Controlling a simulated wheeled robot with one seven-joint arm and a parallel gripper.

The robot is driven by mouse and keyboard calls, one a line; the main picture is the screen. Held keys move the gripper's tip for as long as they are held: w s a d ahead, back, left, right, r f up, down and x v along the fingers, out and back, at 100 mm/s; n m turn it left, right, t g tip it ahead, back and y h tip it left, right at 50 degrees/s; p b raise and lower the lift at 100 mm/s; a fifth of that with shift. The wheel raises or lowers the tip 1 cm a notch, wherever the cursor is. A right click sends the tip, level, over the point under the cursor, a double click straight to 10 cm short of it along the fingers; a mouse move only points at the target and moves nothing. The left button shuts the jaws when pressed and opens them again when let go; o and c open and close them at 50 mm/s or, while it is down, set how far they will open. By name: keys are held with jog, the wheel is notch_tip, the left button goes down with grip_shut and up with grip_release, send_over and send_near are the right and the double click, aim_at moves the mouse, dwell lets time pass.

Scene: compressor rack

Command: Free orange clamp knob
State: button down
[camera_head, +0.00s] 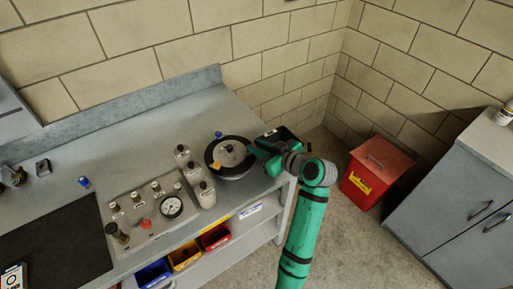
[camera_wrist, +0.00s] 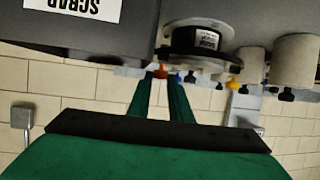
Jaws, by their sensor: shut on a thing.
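A round pot (camera_head: 232,172) with a black ring and grey lid stands near the right end of the bench. A blue knob (camera_head: 218,135) and a yellow knob (camera_head: 215,167) sit on its rim. My gripper (camera_head: 252,151) reaches the pot's right side and hides the rim there. In the wrist view, upside down, the pot (camera_wrist: 193,40) is ahead. The orange knob (camera_wrist: 160,73) shows between the fingertips of my gripper (camera_wrist: 161,79), which is shut on it. The blue knob (camera_wrist: 190,77) and yellow knob (camera_wrist: 233,85) are to its right.
Several grey canisters (camera_head: 203,192) stand just left of the pot. A panel (camera_head: 150,215) with a gauge and a red button lies farther left. Coloured bins (camera_head: 185,256) sit under the bench. A red box (camera_head: 375,172) stands on the floor, right.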

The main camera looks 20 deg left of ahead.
jog(key=n+g, duration=0.2)
jog(key=w+n+g+y, duration=0.1)
jog(key=n+g, duration=0.1)
jog(key=g, duration=0.1)
jog(key=n+g, duration=0.2)
jog(key=shift+w+d+n+g+y, duration=0.15)
jog(key=shift+w+n+g+y, duration=0.15)
jog(key=shift+w, duration=0.05)
jog(key=shift+f+n+g, duration=0.1)
jog(key=shift+n+g, duration=0.7)
jog(key=shift+g, duration=0.1)
jog(key=shift+s, duration=0.1)
jog(key=c, duration=1.9)
grip_release()
jog(key=v, duration=1)
jog(key=shift+w+d+r, duration=0.2)
jog(key=shift+d+r, duration=0.05)
